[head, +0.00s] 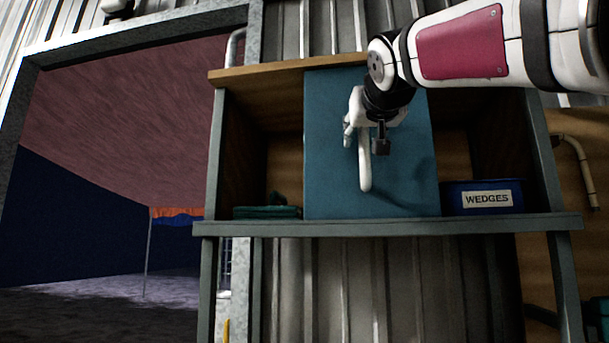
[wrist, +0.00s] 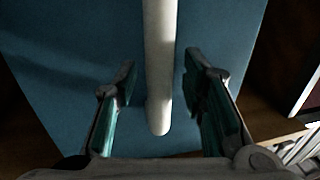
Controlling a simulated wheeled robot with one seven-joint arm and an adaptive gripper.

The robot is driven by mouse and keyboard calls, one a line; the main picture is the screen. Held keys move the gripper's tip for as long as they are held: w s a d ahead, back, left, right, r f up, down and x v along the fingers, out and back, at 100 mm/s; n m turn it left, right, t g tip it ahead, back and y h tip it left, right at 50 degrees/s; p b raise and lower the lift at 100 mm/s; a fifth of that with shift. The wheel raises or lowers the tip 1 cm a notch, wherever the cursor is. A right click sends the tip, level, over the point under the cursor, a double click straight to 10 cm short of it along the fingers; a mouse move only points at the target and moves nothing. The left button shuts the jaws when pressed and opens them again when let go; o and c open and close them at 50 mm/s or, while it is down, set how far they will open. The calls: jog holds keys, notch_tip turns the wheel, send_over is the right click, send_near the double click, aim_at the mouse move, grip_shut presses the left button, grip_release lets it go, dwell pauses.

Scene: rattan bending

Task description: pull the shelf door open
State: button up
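The shelf door is a flat blue panel (head: 325,150) in the middle of the shelf; it also fills much of the wrist view (wrist: 60,70). A pale vertical bar handle (head: 365,170) is on its front. In the wrist view the handle (wrist: 159,70) runs down between my two fingers, with a gap on each side. My gripper (wrist: 160,85) is open around the handle and appears not to touch it. In the head view my gripper (head: 366,138) is in front of the door and hides the handle's upper part.
The shelf has a wooden top (head: 265,72) and a grey-green lower board (head: 400,228). A blue bin labelled WEDGES (head: 483,197) sits in the right bay. A folded green cloth-like item (head: 266,211) lies in the left bay. A wide opening is at the left.

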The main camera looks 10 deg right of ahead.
jog(key=s+a, duration=0.1)
jog(key=s, duration=1)
jog(key=shift+s+a, duration=0.2)
jog(key=shift+s, duration=0.2)
jog(key=s+d+f+g, duration=0.1)
jog(key=s+f+g, duration=0.15)
jog(key=f, duration=1.15)
jog(key=s+d+f+g, duration=0.15)
jog(key=f+g, duration=0.25)
jog(key=f, duration=0.9)
jog(key=s+f+g, duration=0.2)
jog(key=s+f, duration=0.3)
jog(key=f, duration=0.4)
jog(key=s+f+n+g+y, duration=0.1)
jog(key=s+f+g, duration=0.1)
jog(key=s+f, duration=0.3)
jog(key=s+f+g+y, duration=0.1)
jog(key=s+f+g, duration=0.2)
jog(key=f, duration=1)
jog(key=s, duration=0.3)
jog(key=shift+a, duration=0.4)
